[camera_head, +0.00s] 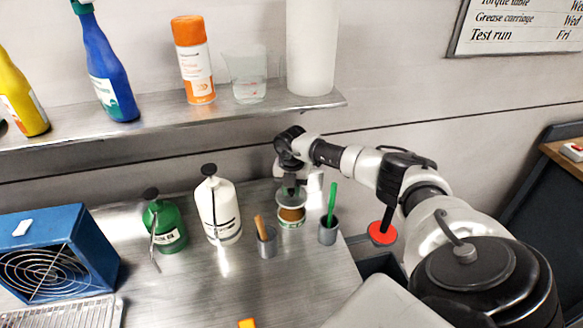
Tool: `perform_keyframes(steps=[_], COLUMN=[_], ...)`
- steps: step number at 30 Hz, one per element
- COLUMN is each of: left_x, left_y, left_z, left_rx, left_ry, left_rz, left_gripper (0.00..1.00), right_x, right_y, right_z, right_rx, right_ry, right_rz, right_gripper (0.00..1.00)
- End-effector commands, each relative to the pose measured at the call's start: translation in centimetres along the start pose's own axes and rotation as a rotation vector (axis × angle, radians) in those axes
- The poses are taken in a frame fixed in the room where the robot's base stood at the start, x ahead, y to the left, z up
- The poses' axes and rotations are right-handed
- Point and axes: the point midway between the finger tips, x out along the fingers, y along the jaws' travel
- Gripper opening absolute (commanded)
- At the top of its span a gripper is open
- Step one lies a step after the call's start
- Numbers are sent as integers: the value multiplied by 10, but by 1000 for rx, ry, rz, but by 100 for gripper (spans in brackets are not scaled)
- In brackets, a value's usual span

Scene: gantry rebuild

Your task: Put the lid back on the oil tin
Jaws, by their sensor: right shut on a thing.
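My left gripper is not in view.
A grey cup with a brown handle (266,242) and another with a green handle (328,230) flank the tin closely. White (219,208) and green (165,225) pump bottles stand left. A loaded shelf (180,119) hangs above. The front worktop is mostly clear.

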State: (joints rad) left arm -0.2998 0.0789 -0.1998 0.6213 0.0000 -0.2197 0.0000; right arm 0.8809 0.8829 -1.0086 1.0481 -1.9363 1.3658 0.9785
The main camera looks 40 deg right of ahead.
Motion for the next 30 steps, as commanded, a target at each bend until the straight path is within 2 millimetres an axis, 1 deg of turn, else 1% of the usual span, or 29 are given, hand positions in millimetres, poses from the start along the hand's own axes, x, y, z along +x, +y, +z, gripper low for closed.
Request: perform_keyframes(steps=[1,3,6,11,15,20,30], left_x=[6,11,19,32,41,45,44], left_y=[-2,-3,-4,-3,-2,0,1], left_z=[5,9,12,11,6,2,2], left_rx=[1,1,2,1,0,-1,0], left_ry=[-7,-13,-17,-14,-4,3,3], left_rz=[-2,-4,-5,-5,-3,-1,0], left_gripper=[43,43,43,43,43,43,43], right_x=[7,13,23,39,50,57,56], right_y=[0,0,0,0,0,0,0], right_z=[0,0,0,0,0,0,0], right_rx=[0,0,0,-1,-1,-1,-1], right_ry=[0,0,0,0,0,0,0], right_rz=[0,-1,-1,0,1,0,0], right_gripper=[2,2,2,2,2,2,2])
